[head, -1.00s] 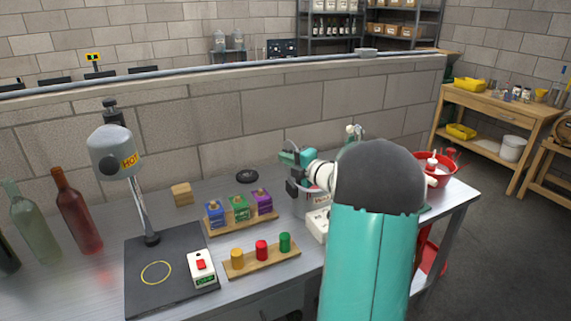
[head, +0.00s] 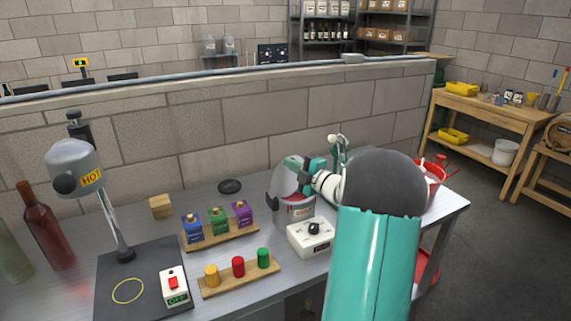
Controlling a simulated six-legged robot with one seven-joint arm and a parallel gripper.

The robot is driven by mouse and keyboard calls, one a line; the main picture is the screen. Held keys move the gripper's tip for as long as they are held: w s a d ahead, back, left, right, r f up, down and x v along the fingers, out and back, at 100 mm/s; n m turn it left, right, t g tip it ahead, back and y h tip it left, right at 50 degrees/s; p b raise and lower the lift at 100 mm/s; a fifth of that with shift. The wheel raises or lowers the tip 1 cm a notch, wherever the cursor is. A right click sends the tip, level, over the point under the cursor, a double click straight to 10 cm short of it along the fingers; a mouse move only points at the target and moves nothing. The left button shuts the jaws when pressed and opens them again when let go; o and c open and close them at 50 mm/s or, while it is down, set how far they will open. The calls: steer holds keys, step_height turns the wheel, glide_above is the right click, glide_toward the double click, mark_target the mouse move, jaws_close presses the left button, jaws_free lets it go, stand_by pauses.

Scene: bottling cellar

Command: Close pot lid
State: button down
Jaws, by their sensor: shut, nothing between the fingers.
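A grey metal pot (head: 292,214) with a red-and-white label stands on the bench behind a white control box (head: 311,238). Its grey lid (head: 284,176) is raised and tilted up above the rim. My gripper (head: 298,170) has teal fingers and is shut and empty. It is at the upper right of the lid and covers part of it. I cannot tell whether it touches the lid. My arm hides the right side of the pot area.
Left of the pot are a rack of coloured boxes (head: 219,232), a board with coloured pegs (head: 239,279), a black disc (head: 230,186) and a lamp (head: 78,170) marked HOT. A red bowl (head: 436,182) is right of my arm. A block wall runs behind.

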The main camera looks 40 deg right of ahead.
steer(key=shift+m+t, duration=0.3)
steer(key=shift+m, duration=0.5)
steer(key=shift+s+d+f, duration=0.35)
steer(key=shift+d+f, duration=0.8)
steer(key=shift+f, duration=0.3)
steer(key=shift+s+d+f, duration=0.4)
steer(key=shift+d+f, duration=0.7)
steer(key=shift+f, duration=0.3)
steer(key=shift+s+d+f, duration=0.35)
steer(key=shift+d+f, duration=0.8)
steer(key=shift+f, duration=0.3)
steer(key=shift+f, duration=0.3)
step_height(320, 180, up, 5)
steer(key=s+a+f, duration=0.3)
steer(key=s, duration=0.6)
steer(key=shift+f, duration=0.15)
steer(key=shift+w, duration=0.1)
